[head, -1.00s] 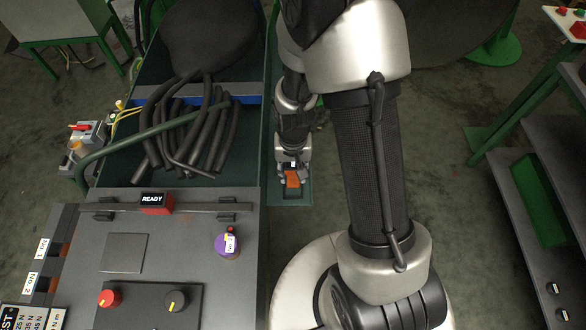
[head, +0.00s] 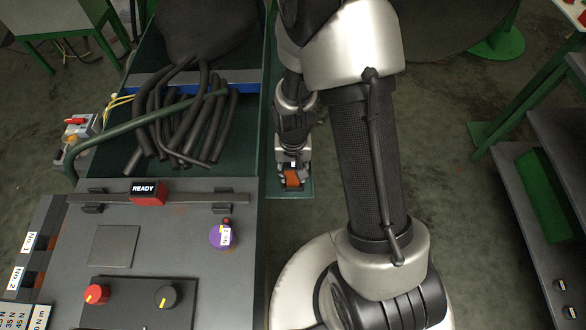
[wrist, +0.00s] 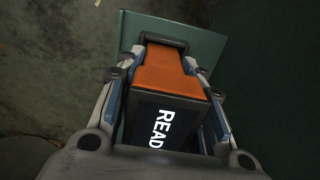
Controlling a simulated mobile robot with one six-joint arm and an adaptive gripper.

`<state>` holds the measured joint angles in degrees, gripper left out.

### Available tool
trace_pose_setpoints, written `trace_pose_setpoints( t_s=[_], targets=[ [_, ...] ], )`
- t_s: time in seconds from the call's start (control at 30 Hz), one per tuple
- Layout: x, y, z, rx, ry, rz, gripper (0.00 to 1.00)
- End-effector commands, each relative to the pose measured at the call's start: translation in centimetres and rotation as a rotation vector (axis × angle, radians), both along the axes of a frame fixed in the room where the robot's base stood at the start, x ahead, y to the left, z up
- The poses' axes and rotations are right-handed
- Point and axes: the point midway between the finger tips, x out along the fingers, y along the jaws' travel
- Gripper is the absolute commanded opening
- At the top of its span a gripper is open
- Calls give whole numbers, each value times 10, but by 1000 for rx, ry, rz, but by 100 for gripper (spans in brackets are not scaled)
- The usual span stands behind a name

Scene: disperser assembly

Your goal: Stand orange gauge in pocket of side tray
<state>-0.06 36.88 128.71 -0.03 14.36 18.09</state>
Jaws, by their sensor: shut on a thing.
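The orange gauge (wrist: 165,75) is between the two fingers of my gripper (wrist: 165,70) in the wrist view. Its dark screen faces the camera and reads "READ", with the rest of the word hidden. My gripper is shut on it. In the head view, my gripper (head: 292,180) and the gauge (head: 292,179) are small, over the green side tray (head: 304,190). The tray also shows in the wrist view (wrist: 205,45). A dark pocket rim (wrist: 165,40) shows at the gauge's far end. I cannot tell whether the gauge is seated in it.
Left of the side tray is a grey bench panel (head: 190,255) with a red READY display (head: 147,193), a purple knob-like part (head: 222,236) and red and black knobs. Black hoses (head: 185,125) lie in a green bin behind. Open floor lies right of the tray.

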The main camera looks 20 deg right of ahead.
Motion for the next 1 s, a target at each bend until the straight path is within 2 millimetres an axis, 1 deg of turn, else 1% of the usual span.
trace_pose_setpoints(
  t_s=[0.33, 0.37, 0.7, 1.0],
  targets=[
    [1, 0, -2, 0, -1, 0, 0],
    [1, 0, -2, 0, -1, 0, 36],
    [0, 0, -2, 0, 0, 0, 58],
    [-1, 0, -2, 0, 2, 0, 59]
  ],
)
